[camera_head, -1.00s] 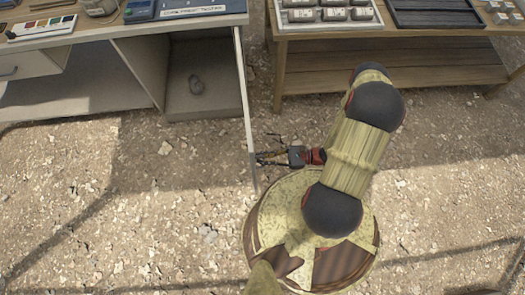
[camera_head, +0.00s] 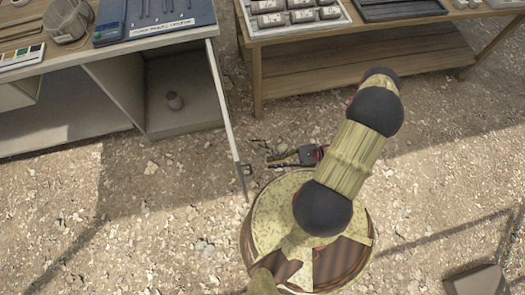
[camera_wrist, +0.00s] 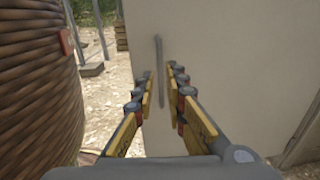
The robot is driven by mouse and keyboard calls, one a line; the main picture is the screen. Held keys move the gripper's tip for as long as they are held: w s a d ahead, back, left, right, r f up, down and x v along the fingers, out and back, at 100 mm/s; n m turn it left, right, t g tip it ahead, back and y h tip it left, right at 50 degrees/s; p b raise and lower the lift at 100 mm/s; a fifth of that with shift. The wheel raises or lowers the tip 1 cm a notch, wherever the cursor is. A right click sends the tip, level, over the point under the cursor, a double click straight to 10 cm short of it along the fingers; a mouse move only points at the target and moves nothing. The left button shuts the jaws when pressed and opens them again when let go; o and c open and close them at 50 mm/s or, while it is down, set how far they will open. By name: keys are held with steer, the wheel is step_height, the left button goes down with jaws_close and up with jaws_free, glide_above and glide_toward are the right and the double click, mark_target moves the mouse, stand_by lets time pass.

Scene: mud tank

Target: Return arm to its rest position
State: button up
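My arm is folded low over my base, to the right of the white desk's side panel. My gripper (camera_head: 270,162) points left, close to that panel (camera_head: 228,110), with a small gap between them in the head view. In the wrist view my gripper (camera_wrist: 158,78) has its two yellow-and-black fingers apart, with nothing between them. The pale panel (camera_wrist: 230,70) fills much of that view beyond the fingers.
The desk carries a wire basket (camera_head: 68,22) and a blue tray (camera_head: 165,15). A wooden table (camera_head: 350,38) with containers stands at the back right. Gravel ground to the right is open, with a grey block (camera_head: 476,282) at bottom right.

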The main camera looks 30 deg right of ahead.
steer(key=shift+v, duration=0.85)
steer(key=shift+f, duration=0.1)
